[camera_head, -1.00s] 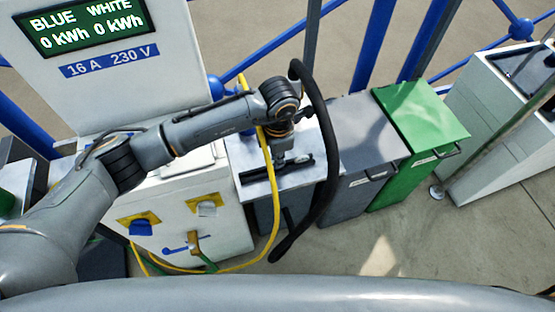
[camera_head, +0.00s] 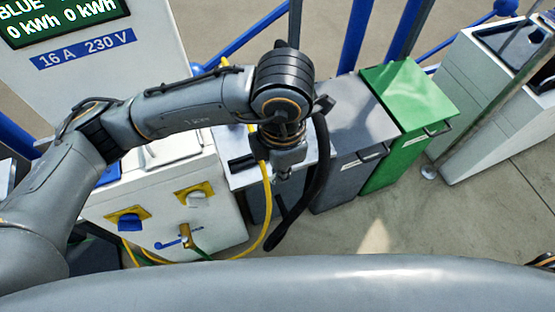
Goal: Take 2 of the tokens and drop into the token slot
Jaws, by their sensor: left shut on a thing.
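My left gripper (camera_head: 283,165) points down over the light grey box top (camera_head: 237,178) beside the white power cabinet. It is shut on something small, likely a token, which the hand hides. No loose token can be made out. A dark strip (camera_head: 241,164) shows on the box top just left of the gripper, partly covered. The white cabinet (camera_head: 165,215) carries a green display panel (camera_head: 62,20) reading "BLUE WHITE, 0 kWh 0 kWh". I cannot make out a token slot for certain. My right gripper is out of view.
A yellow cable (camera_head: 268,205) and a black hose (camera_head: 300,210) hang near my left gripper. A blue socket (camera_head: 130,222) and a white socket (camera_head: 197,198) sit on the cabinet front. Grey (camera_head: 355,120) and green (camera_head: 408,95) bins stand right. Blue rails run behind.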

